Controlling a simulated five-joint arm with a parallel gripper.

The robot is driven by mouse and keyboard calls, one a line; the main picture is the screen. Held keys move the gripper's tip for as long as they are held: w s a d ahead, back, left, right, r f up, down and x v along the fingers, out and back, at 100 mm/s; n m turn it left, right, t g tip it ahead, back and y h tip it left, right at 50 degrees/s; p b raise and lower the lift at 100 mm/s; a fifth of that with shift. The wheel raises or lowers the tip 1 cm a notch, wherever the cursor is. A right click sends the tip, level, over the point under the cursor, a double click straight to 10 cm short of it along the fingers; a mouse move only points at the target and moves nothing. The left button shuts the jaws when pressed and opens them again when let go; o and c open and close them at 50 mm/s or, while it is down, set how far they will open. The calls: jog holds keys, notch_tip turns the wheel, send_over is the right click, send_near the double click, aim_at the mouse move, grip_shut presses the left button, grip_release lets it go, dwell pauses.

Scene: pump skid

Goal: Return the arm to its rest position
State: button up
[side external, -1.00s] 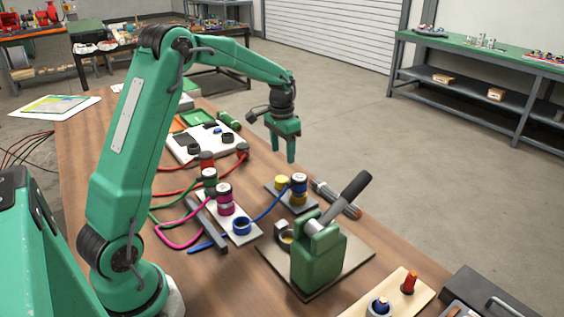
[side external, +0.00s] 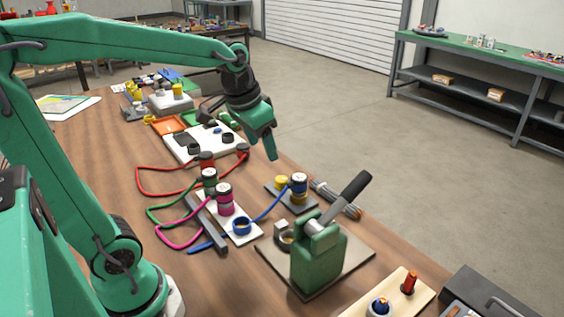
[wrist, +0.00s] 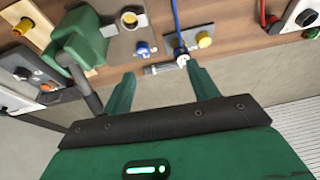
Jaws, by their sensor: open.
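My gripper (side external: 264,132) is green and hangs in the air over the back right part of the bench in the side view. In the wrist view its two fingers (wrist: 163,92) stand apart with nothing between them.
A green lever pump (side external: 318,258) stands on a plate at the front right of the wooden bench (side external: 110,175). Coloured couplings with red, green, pink and blue hoses sit mid-bench. A white panel (side external: 178,150) lies behind them. Open floor lies to the right.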

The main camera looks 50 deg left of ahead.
jog(key=s+d+f+t, duration=0.1)
jog(key=s+d, duration=0.3)
jog(key=s, duration=0.7)
jog(key=shift+d+t+h, duration=0.25)
jog(key=shift+t+h, duration=0.05)
jog(key=shift+t, duration=0.2)
jog(key=shift+f, duration=0.1)
